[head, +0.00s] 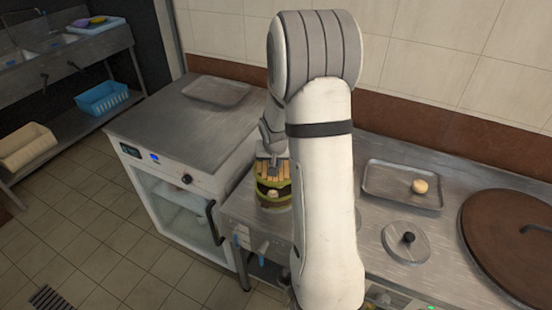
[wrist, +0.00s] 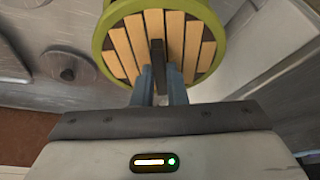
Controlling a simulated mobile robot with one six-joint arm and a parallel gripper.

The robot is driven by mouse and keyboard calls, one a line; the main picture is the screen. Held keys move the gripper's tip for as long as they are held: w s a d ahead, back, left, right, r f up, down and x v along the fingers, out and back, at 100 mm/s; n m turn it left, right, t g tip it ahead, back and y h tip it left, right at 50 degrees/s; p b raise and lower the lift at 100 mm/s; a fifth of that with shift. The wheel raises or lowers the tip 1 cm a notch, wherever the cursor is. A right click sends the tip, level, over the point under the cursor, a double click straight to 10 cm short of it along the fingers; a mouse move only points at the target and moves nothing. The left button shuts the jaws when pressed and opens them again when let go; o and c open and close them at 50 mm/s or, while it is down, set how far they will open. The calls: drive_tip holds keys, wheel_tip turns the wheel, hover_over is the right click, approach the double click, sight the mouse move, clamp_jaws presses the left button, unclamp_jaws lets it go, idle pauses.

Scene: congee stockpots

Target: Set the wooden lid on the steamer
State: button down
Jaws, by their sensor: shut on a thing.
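The wooden lid (head: 270,172) has pale slats with dark gaps between them and a green rim. In the wrist view the lid (wrist: 122,50) fills the upper middle, with its dark upright handle between my fingers. My gripper (head: 272,160) is shut on that handle; its blue-grey fingers also show in the wrist view (wrist: 160,80). The round steamer (head: 273,200), with yellow-green and dark bands, is directly below the lid near the counter's left end. I cannot tell whether the lid touches it. My arm hides the area to the right of it.
A metal tray (head: 376,182) with a pale round bun (head: 420,186) is on the counter to the right. A steel lid with a black knob (head: 408,238) and a large brown round lid (head: 515,235) are nearby. A glass-fronted cabinet (head: 165,180) stands to the left.

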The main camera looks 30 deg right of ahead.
drive_tip(key=shift+d+f+b, duration=0.1)
drive_tip(key=shift+f+b, duration=1.5)
drive_tip(key=shift+f, duration=0.9)
drive_tip(key=shift+s+b, duration=0.1)
drive_tip(key=shift+b, duration=0.35)
drive_tip(key=shift+f+b, duration=0.6)
drive_tip(key=shift+b, duration=0.05)
drive_tip(key=c, duration=1.7)
unclamp_jaws()
drive_tip(key=shift+c, duration=0.2)
drive_tip(key=shift+p+v, duration=2.5)
drive_tip(key=shift+v, duration=2.7)
drive_tip(key=shift+r, duration=0.35)
